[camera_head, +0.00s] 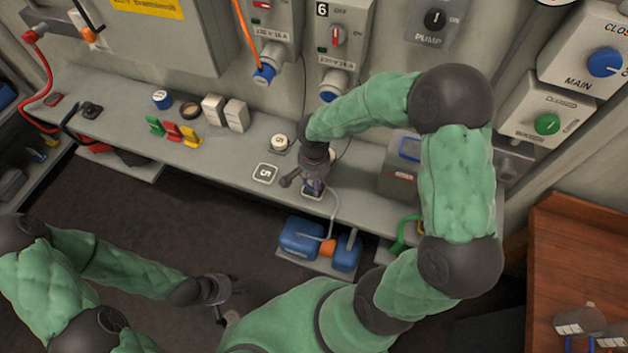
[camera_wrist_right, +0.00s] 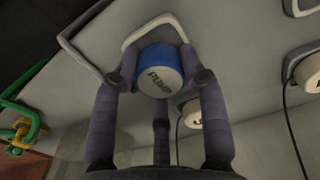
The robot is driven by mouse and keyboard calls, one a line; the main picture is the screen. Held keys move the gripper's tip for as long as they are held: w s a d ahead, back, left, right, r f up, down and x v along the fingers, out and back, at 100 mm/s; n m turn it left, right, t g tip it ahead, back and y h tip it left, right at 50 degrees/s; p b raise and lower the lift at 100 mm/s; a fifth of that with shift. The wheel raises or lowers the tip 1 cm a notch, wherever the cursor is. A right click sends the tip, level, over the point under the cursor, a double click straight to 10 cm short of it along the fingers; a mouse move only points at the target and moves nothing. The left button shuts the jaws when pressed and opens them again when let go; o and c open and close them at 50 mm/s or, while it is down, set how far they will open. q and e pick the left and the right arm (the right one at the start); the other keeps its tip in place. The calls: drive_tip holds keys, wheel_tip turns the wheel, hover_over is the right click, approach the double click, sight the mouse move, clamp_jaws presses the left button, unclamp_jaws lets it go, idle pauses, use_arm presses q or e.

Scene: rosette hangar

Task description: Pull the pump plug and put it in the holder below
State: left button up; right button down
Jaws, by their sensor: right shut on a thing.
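The pump plug (camera_wrist_right: 160,72) is a blue cylinder with a white end marked PUMP. My right gripper (camera_wrist_right: 160,80) is shut on it, with fingers on both sides, in the right wrist view. In the head view my right gripper (camera_head: 312,186) is over the front edge of the grey shelf (camera_head: 235,165), and the plug is mostly hidden there. A pale angular loop (camera_wrist_right: 150,28) lies right behind the plug; I cannot tell whether it is the holder or whether they touch. My left gripper (camera_head: 222,298) is open and empty, low over the dark floor.
Blue containers with an orange fitting (camera_head: 328,247) stand below the shelf edge, and a pale cable runs down to them. A tile marked 5 (camera_head: 265,173) and coloured clips (camera_head: 172,131) lie on the shelf. A grey box (camera_head: 398,165) stands right of my right gripper.

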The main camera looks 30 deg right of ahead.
drive_tip(key=shift+f+b, duration=0.45)
drive_tip(key=shift+b, duration=0.15)
drive_tip(key=c, duration=0.6)
unclamp_jaws()
wheel_tip(320, 180, up, 12)
idle(0.4)
